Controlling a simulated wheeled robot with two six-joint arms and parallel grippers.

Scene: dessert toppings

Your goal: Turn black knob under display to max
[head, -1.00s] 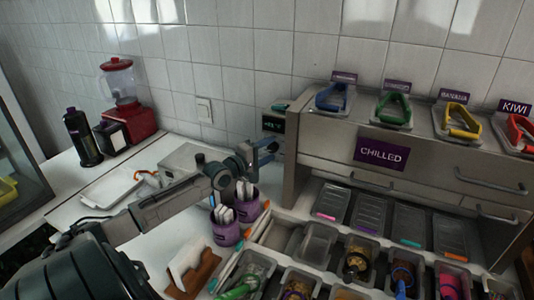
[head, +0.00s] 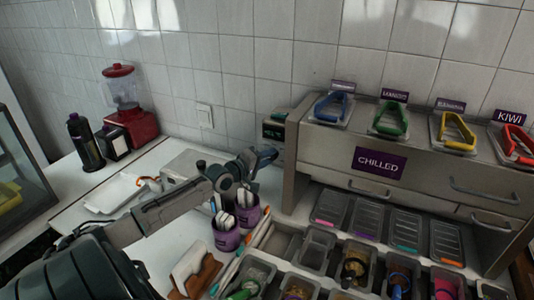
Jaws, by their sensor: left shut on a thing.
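The small dark display (head: 274,130) is on the left end of the steel chilled unit, near the wall. My left gripper (head: 268,154) is right below the display, at the side of the unit, and is shut. Its fingers cover the spot under the display, so the black knob between them is hidden and its setting cannot be read. The display's text is too small to read. My right gripper is not in view.
The chilled unit (head: 334,144) carries several coloured-handled lids on top. Purple cups (head: 226,238) with white utensils stand below my left arm, close to it. Topping tubs fill the front right. A red blender (head: 131,118) and a dark bottle (head: 84,143) stand back left.

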